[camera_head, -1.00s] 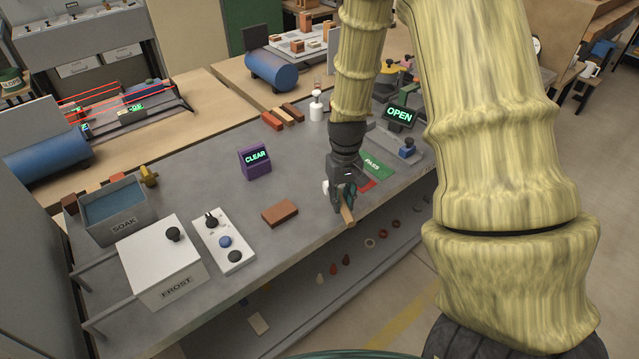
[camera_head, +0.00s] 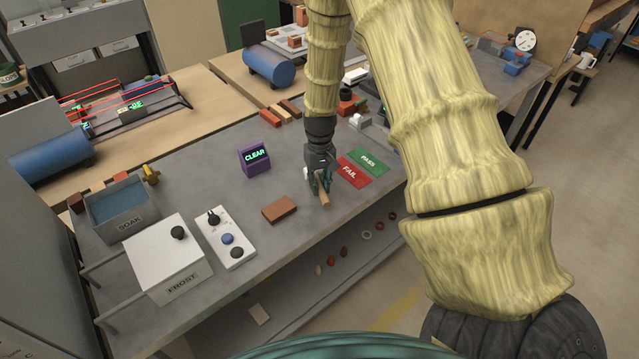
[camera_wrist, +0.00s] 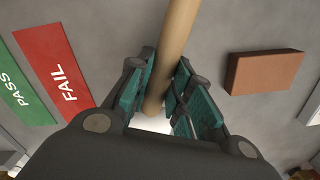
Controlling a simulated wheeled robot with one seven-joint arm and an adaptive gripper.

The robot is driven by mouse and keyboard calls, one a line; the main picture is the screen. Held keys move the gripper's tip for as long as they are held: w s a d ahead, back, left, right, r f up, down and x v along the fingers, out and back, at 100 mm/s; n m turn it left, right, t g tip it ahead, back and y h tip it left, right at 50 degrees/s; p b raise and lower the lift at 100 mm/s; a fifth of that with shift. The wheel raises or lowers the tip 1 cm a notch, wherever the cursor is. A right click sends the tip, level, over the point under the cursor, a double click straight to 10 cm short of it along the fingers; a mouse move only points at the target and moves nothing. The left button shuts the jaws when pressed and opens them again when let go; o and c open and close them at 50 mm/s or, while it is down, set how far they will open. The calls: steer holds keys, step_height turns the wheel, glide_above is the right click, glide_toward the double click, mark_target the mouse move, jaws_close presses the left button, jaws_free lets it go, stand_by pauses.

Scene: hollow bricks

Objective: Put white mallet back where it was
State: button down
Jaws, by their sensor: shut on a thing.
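My gripper (camera_head: 321,184) is shut on the wooden handle of the white mallet (camera_head: 325,200). It holds the mallet over the grey bench, left of the red FAIL mat. In the wrist view, the pale round handle (camera_wrist: 176,45) runs up between the teal finger pads, and a bit of white shows behind it near the palm. In the head view, a small white part shows at the left side of the fingers. Most of the mallet head is hidden by the gripper. I cannot tell its exact height above the bench.
A red-brown brick (camera_head: 279,209) lies left of my gripper. The FAIL mat (camera_head: 352,172) and PASS mat (camera_head: 369,161) lie to its right. Farther left are a purple CLEAR display (camera_head: 254,157), a white button panel (camera_head: 226,238) and the FROST box (camera_head: 167,259). Bare bench lies between display and brick.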

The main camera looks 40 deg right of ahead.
mark_target(320, 182)
steer(key=shift+f, duration=0.6)
steer(key=shift+f, duration=0.1)
steer(key=c, duration=1.3)
jaws_free()
steer(key=shift+w+d+r+b, duration=0.1)
steer(key=shift+r+b, duration=0.55)
steer(key=shift+r, duration=1.4)
steer(key=shift+w+d+r+b, duration=0.1)
steer(key=shift+r+b, duration=0.6)
steer(key=shift+r, duration=1.3)
steer(key=shift+w+d+r+b, duration=0.1)
steer(key=shift+r+b, duration=0.55)
steer(key=shift+r, duration=1.4)
